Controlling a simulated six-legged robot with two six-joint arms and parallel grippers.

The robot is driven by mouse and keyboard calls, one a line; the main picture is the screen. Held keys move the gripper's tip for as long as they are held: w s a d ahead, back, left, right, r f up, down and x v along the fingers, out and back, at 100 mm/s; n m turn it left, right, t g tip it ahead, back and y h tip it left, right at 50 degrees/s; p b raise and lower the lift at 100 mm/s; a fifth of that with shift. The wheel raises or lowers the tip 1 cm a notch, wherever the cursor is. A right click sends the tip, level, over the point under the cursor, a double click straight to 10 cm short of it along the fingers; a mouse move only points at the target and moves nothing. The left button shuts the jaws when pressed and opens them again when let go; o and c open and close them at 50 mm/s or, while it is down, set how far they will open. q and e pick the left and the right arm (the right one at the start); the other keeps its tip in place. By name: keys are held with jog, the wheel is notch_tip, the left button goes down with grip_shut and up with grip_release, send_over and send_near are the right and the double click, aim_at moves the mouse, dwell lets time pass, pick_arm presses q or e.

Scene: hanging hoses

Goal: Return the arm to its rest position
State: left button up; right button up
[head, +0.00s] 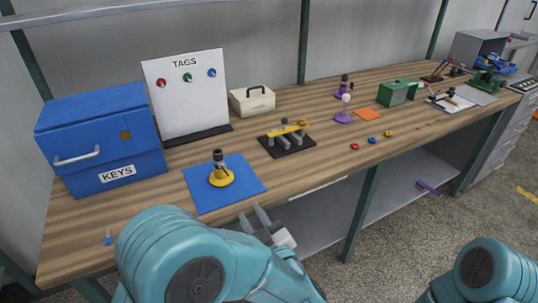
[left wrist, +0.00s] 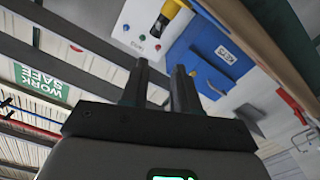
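My left gripper (head: 254,214) is in front of the bench's front edge, close to the blue mat (head: 203,199). Its two fingers are apart with nothing between them. In the left wrist view the open gripper (left wrist: 159,75) shows the same empty gap. My left arm enters from the bottom of the head view. Part of my right arm shows at the lower right; its gripper is out of view. A black fitting on a yellow base (head: 221,176) stands upright on the blue mat, beyond the left gripper and apart from it.
The wooden bench (head: 75,240) carries a blue KEYS box (head: 100,135), a white TAGS board (head: 186,105), a black rack (head: 287,141) with a yellow piece, and several small parts farther right. A lower shelf (head: 395,185) lies below. Open floor (head: 400,250) is in front.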

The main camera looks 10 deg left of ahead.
pick_arm(q)
jog(key=s+a+f+m+g+h+p, duration=0.1)
jog(key=a+f+m+g+h+p, duration=0.15)
jog(key=f+h, duration=0.45)
jog(key=s+a+f+m+g+h+p, duration=0.1)
jog(key=s+f+m+g+h+p, duration=0.2)
jog(key=f, duration=0.8)
jog(key=s+f+m+g+h+p, duration=0.1)
jog(key=s+f+m+g+h, duration=0.1)
jog(key=s, duration=0.7)
jog(key=s+f+m+g+h, duration=0.2)
jog(key=s+f+g, duration=0.3)
jog(key=s+g, duration=0.2)
jog(key=shift+s+d+p, duration=0.25)
jog(key=shift+s+p, duration=0.1)
jog(key=shift+s, duration=0.9)
jog(key=shift+w, duration=0.1)
